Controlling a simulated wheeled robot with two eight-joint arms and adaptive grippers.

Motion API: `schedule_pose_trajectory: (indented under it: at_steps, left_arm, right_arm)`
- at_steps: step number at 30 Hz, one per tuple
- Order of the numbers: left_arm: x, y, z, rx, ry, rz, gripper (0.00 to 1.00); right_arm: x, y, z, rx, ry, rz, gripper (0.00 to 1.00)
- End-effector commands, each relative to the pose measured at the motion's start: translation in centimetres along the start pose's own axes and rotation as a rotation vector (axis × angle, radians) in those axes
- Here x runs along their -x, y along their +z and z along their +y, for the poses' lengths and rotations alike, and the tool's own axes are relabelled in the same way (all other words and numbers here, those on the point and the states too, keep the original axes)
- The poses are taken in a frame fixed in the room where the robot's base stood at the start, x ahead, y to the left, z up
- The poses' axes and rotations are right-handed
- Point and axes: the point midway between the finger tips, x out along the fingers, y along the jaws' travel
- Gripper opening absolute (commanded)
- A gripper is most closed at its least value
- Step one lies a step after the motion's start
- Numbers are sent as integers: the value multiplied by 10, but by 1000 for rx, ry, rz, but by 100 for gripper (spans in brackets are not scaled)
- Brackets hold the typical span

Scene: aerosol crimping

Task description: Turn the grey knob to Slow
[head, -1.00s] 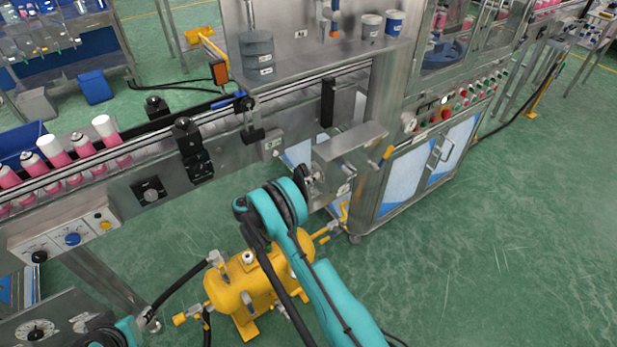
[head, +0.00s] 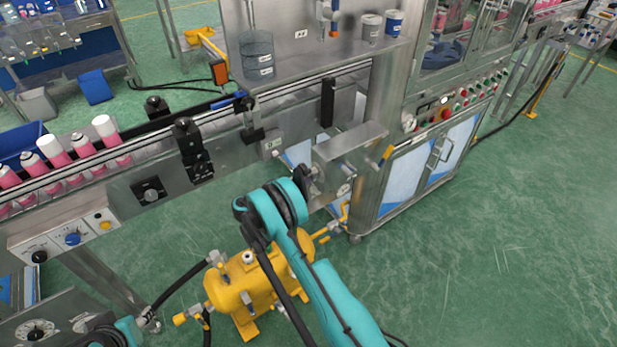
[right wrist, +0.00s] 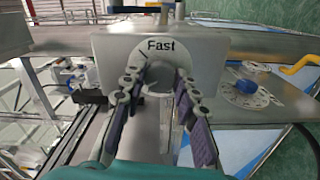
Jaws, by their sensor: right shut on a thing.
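The grey knob (right wrist: 158,82) sits in front of a round white dial on the face of a metal box (right wrist: 205,65) in the right wrist view. The word "Fast" and a short black line show on the dial (right wrist: 160,46) above the knob; no other label can be read. My right gripper (right wrist: 159,88) has one finger on each side of the knob and is shut on it. In the head view my right gripper (head: 306,182) is at the near left side of the metal box (head: 350,141), and my arm hides the knob.
A conveyor with pink cans (head: 84,145) runs along the left. A yellow tank (head: 245,292) stands below my right arm. A yellow-tipped lever (head: 387,153) sticks out at the box's right. Green floor (head: 500,250) is clear on the right.

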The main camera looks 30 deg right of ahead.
Motion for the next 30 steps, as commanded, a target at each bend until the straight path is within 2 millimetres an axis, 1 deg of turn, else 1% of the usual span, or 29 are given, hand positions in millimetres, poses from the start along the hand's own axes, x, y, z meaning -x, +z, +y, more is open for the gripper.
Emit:
schedule_pose_trajectory:
  at_steps: [6, 13, 19, 30]
  left_arm:
    - [0, 0, 0, 0, 0, 0, 40]
    - [0, 0, 0, 0, 0, 0, 40]
    - [0, 0, 0, 0, 0, 0, 40]
    - [0, 0, 0, 0, 0, 0, 40]
  right_arm:
    - [0, 0, 0, 155, -1, 1, 1]
    - [0, 0, 0, 262, -1, 1, 1]
    - [0, 0, 0, 306, -1, 1, 1]
    - [0, 0, 0, 317, -1, 1, 1]
